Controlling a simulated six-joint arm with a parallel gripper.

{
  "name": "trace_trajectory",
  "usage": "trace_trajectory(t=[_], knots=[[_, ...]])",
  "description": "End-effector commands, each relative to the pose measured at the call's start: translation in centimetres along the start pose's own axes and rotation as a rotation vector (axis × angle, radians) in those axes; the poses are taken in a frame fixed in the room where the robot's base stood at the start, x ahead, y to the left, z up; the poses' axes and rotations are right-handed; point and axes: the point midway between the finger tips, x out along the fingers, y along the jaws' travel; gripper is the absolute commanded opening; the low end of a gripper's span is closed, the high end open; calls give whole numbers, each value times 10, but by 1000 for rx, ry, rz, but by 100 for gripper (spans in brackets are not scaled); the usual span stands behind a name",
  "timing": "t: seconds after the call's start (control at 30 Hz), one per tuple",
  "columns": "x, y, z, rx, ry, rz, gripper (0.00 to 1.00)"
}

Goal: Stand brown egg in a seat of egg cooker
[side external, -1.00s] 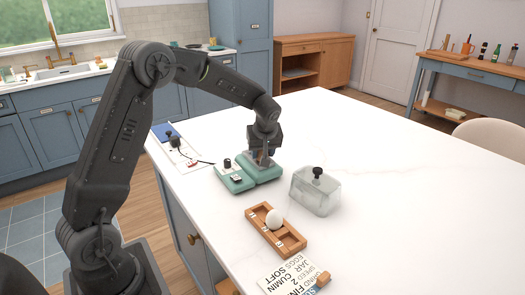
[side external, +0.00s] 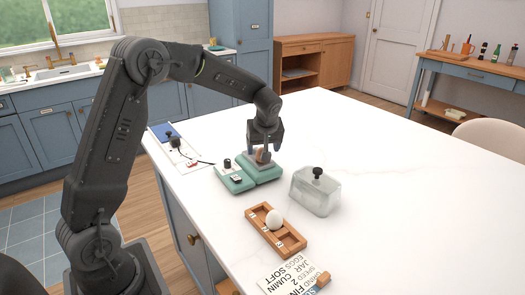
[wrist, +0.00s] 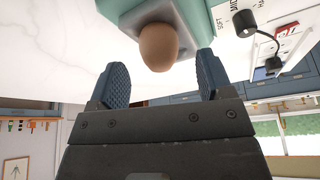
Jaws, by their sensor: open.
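The brown egg (wrist: 159,47) stands in a seat of the egg cooker, and its upper part shows between and beyond my fingertips in the wrist view. It also shows in the side view (side external: 262,156). The egg cooker is a teal unit (side external: 262,174) with a grey seat plate (wrist: 128,17). My gripper (wrist: 157,82) is open, with a finger on either side of the egg's line and a gap to each side. In the side view my gripper (side external: 265,145) is just above the cooker. The egg's base is hidden in the seat.
A teal control part (side external: 232,181) with a dark knob adjoins the cooker. A clear lid (side external: 316,193) with a black knob stands to the right. A wooden rack (side external: 268,243) holds a white egg (side external: 273,219). A lettered card (side external: 285,276) lies in front. The counter's right is clear.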

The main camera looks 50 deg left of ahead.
Motion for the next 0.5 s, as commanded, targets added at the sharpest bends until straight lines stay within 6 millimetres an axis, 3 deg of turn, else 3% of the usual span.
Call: trace_trajectory(t=[0.3, 0.5], knots=[[-73, 1, 0, 0, 3, 6, 73], [-103, 1, 0, 2, 2, 2, 73]])
